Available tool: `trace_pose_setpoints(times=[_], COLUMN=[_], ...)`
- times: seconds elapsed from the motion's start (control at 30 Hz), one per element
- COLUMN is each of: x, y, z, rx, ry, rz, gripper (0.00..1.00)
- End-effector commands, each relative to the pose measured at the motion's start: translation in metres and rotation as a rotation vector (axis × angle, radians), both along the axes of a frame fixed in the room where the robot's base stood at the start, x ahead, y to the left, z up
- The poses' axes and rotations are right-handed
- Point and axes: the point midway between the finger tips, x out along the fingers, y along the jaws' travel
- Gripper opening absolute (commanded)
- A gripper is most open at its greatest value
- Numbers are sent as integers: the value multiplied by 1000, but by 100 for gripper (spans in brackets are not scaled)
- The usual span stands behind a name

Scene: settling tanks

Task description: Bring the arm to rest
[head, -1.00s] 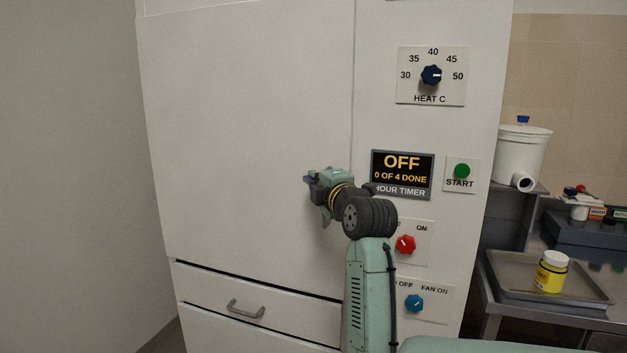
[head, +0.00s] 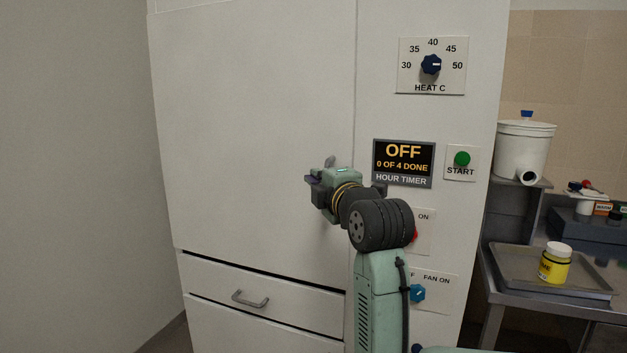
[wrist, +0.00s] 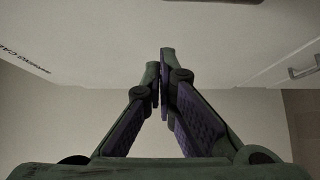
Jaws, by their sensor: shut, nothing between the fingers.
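My gripper (head: 322,183) is in front of the large white cabinet door (head: 250,110) in the head view, left of the timer panel. In the wrist view my gripper (wrist: 163,75) has its two fingers together at the tips, with nothing between them. A pale cabinet surface fills the view beyond the fingers. My arm rises from the lower right and partly hides the red knob (head: 414,236) and the blue fan knob (head: 418,293). The gripper appears apart from the door, though the exact gap cannot be told.
The timer display (head: 403,163) reads OFF, 0 OF 4 DONE, beside the green start button (head: 462,159). The heat knob (head: 431,65) is above. A drawer handle (head: 250,299) projects at lower left. At right, a tray (head: 500,268) holds a yellow jar (head: 555,264); a white bucket (head: 524,148) stands behind.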

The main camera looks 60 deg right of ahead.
Motion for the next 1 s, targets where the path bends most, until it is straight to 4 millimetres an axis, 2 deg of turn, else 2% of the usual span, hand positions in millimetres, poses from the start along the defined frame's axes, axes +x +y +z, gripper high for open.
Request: trace_pose_setpoints(times=[0.13,0.4,0.47,0.57,0.67,0.77,0.8,0.87,0.9,0.97,1.0], x=[-9,-10,-5,24,74,131,153,182,200,223,237], y=[8,9,12,28,61,111,133,169,194,234,261], z=[-1,0,0,3,8,16,19,24,27,32,36], rx=[1,1,2,5,16,37,49,69,84,110,128], ry=[1,2,-4,-34,-97,-183,-218,-270,-305,-356,-391], rz=[1,2,10,50,129,233,276,344,390,462,511], gripper=[0,0,0,0,0,0,0,0,0,0,0])
